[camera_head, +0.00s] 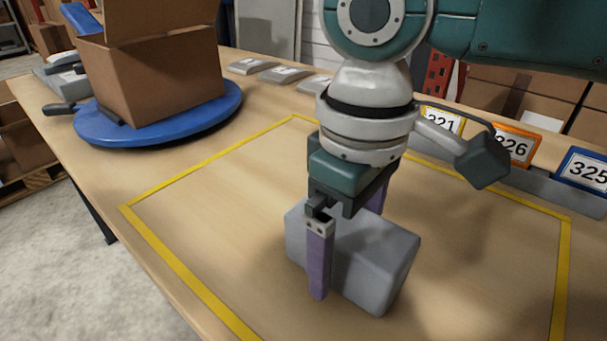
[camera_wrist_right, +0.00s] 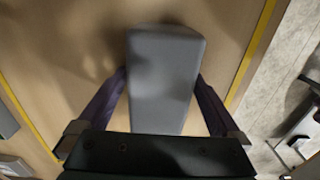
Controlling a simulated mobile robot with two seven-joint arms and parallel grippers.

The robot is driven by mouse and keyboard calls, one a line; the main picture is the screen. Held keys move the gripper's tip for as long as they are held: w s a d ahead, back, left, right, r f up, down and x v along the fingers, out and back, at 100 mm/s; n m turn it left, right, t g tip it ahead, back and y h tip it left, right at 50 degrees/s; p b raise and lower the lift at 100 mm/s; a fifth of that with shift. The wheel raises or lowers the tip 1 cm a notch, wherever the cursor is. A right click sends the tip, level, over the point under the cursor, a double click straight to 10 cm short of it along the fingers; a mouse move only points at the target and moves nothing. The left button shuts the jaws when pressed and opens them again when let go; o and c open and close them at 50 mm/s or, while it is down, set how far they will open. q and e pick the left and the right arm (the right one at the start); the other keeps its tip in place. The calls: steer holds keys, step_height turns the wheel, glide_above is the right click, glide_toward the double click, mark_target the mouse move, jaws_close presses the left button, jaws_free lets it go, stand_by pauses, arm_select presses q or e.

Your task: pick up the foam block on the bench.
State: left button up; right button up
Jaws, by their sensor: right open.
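The foam block (camera_head: 372,262) is a grey box with rounded edges. It lies on the wooden bench (camera_head: 225,225) inside a yellow taped outline. My right gripper (camera_head: 345,250) is lowered over the block from above, with its purple fingers open on either side of it. The near finger hides part of the block's front in the head view, and the far finger is mostly hidden behind the gripper. In the right wrist view the block (camera_wrist_right: 165,75) lies between the two fingers (camera_wrist_right: 160,95), with gaps visible beside it. My left gripper is out of view.
An open cardboard box (camera_head: 160,75) stands on a blue turntable (camera_head: 170,132) at the back left. Numbered label holders, such as an orange-framed one (camera_head: 513,147), line the back right. The taped area left of the block is clear.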

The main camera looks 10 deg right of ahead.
steer(key=shift+f, duration=0.1)
steer(key=shift+c, duration=0.2)
steer(key=c, duration=1.2)
